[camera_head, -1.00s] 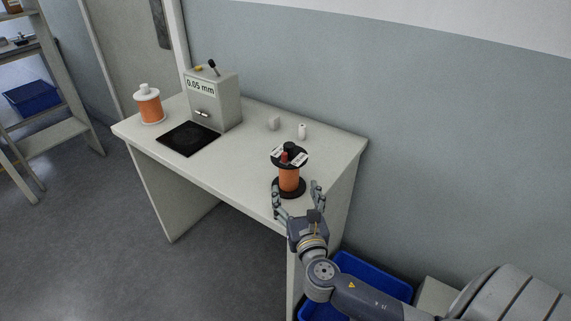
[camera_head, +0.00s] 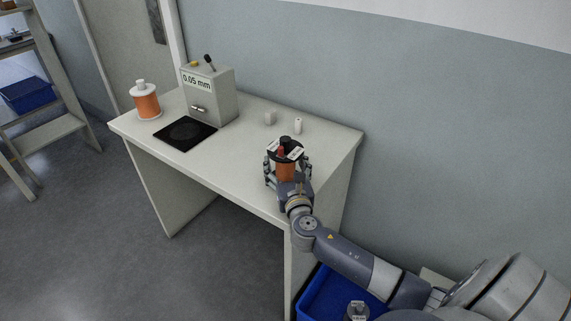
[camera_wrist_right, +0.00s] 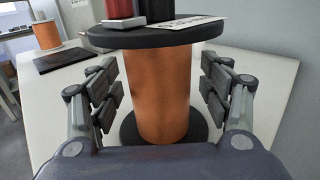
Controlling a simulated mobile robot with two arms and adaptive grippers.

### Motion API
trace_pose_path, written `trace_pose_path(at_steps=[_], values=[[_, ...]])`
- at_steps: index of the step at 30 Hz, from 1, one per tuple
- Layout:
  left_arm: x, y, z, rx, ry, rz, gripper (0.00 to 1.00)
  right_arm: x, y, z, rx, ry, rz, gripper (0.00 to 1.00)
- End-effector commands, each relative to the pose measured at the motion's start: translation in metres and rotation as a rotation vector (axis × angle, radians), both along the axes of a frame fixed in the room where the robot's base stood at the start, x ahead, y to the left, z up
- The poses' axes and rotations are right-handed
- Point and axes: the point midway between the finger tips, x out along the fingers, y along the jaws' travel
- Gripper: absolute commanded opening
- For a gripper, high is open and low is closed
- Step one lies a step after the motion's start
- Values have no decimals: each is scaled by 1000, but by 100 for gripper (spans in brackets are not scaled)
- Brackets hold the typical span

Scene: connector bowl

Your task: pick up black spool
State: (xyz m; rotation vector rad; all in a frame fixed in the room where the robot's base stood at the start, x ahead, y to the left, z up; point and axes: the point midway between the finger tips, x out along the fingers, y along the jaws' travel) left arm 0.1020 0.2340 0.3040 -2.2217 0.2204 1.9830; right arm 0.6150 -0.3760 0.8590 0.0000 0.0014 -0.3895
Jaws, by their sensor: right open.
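The black spool (camera_head: 286,150) has black flanges and an orange winding, and stands upright near the front right of the table. Red and black pieces and a white label sit on its top flange. In the right wrist view the spool (camera_wrist_right: 158,95) stands between the two fingers. My right gripper (camera_head: 287,172) is open around the spool at the height of its winding. In the wrist view gaps show between my right gripper's fingers (camera_wrist_right: 160,100) and the winding. My left gripper is not in view.
A grey box labelled 0.05 mm (camera_head: 222,98) stands behind a black pad (camera_head: 185,133). A white spool with orange winding (camera_head: 146,102) is at the table's left. Two small white pieces (camera_head: 298,126) lie behind the black spool. A blue bin (camera_head: 322,292) is below, right of the table (camera_head: 235,165).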

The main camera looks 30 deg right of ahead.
Motion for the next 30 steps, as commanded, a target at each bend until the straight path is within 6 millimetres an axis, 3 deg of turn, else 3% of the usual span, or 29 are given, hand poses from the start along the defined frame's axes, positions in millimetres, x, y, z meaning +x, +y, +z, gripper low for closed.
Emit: trace_pose_path(at_steps=[1,9,20,30], values=[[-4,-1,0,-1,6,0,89,0,0,0,0,0,0,72],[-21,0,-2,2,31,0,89,0,0,0,0,0,0,11],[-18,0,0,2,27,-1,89,0,0,5,0,-3,0,11],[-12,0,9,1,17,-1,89,-5,2,38,-1,-2,2,11]])
